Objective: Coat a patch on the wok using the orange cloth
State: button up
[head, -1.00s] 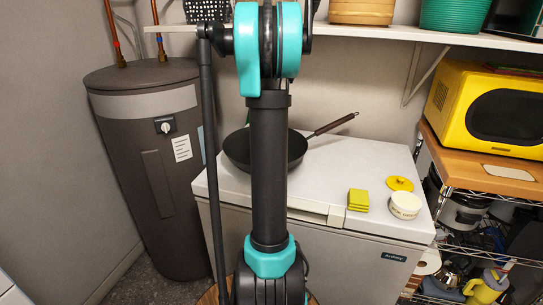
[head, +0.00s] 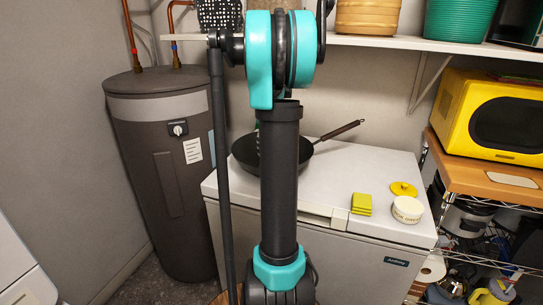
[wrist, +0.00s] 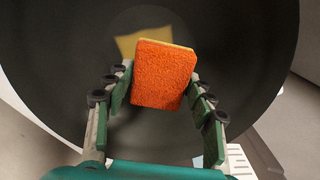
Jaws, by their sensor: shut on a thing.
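The dark wok (head: 310,151) sits on the white chest's top in the head view, its handle pointing up to the right. My arm hides part of it. In the wrist view the wok's dark inside (wrist: 240,60) fills most of the picture. My gripper (wrist: 161,78) is shut on the orange cloth (wrist: 163,82), a thick rectangular pad with a yellowish edge, held between its green-padded fingers. A pale yellow patch (wrist: 142,42) shows on the wok's inside just beyond the cloth. I cannot tell whether the cloth touches the wok. In the head view my gripper is mostly hidden behind my arm.
The white chest (head: 362,165) also bears a yellow folded stack (head: 361,204), a yellow lid (head: 403,189) and a white tub (head: 407,210) at right. A grey tank (head: 165,175) stands left. A yellow microwave (head: 490,110) is on the right rack. A shelf (head: 390,42) runs above.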

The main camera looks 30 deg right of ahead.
jog(key=shift+r, duration=1.05)
